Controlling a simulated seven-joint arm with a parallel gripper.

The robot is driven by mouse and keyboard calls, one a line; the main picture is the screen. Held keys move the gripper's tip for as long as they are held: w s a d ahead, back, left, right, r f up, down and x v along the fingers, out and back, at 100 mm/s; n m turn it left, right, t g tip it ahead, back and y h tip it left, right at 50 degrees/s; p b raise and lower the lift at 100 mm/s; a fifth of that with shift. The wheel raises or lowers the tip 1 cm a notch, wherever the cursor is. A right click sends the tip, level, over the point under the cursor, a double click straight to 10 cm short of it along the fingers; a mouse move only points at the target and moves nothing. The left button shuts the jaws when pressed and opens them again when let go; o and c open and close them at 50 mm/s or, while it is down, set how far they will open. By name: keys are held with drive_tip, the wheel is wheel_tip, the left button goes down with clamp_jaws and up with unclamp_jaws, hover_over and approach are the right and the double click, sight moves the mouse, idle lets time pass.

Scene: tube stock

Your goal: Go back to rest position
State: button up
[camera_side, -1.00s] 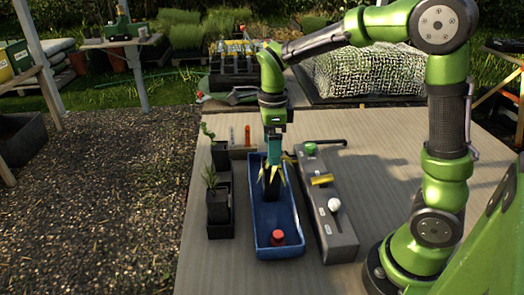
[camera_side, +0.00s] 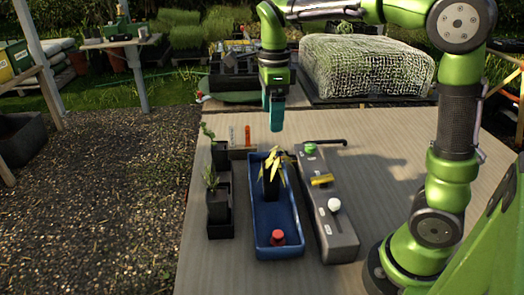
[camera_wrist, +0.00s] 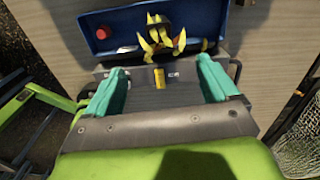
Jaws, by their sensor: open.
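My gripper (camera_side: 276,122) hangs in the air above the far end of the blue tray (camera_side: 262,222), pointing down, with nothing in it. In the wrist view its two teal fingers (camera_wrist: 160,85) are spread apart and empty. A yellow-leaved plant in a dark pot (camera_side: 271,184) stands in the blue tray, below and clear of my fingertips. It also shows in the wrist view at the top, with its yellow leaves (camera_wrist: 162,38) in front of the blue wall.
A red knob-like object (camera_side: 278,237) sits at the tray's near end. A grey control box (camera_side: 338,240) with green, yellow and white controls stands to its right. Black holders with green plants (camera_side: 216,200) stand to its left. The table's right part is clear.

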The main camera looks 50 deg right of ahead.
drive_tip(key=s+a+n+t+y, duration=0.1)
drive_tip(key=s+a+n+t, duration=0.1)
drive_tip(key=s+n, duration=0.5)
drive_tip(key=s+a+f+n+t+y, duration=0.1)
drive_tip(key=s+n+t, duration=0.4)
drive_tip(key=n, duration=1)
drive_tip(key=shift+s+a+f, duration=0.2)
drive_tip(key=shift+s+a, duration=0.7)
drive_tip(key=shift+s, duration=0.15)
drive_tip(key=shift+o, duration=1.2)
drive_tip(key=shift+d, duration=0.1)
drive_tip(key=w+d+r+m+g+h, duration=0.15)
drive_tip(key=w+d, duration=0.25)
drive_tip(key=d, duration=0.4)
drive_tip(key=w+d+m+g, duration=0.25)
drive_tip(key=w+d, duration=0.25)
drive_tip(key=d, duration=0.3)
drive_tip(key=w+d+r+m+g+h, duration=0.1)
drive_tip(key=w+d+g, duration=0.25)
drive_tip(key=d, duration=0.35)
wheel_tip(320, 180, down, 10)
drive_tip(key=shift+w+r, duration=0.2)
drive_tip(key=shift+w, duration=0.2)
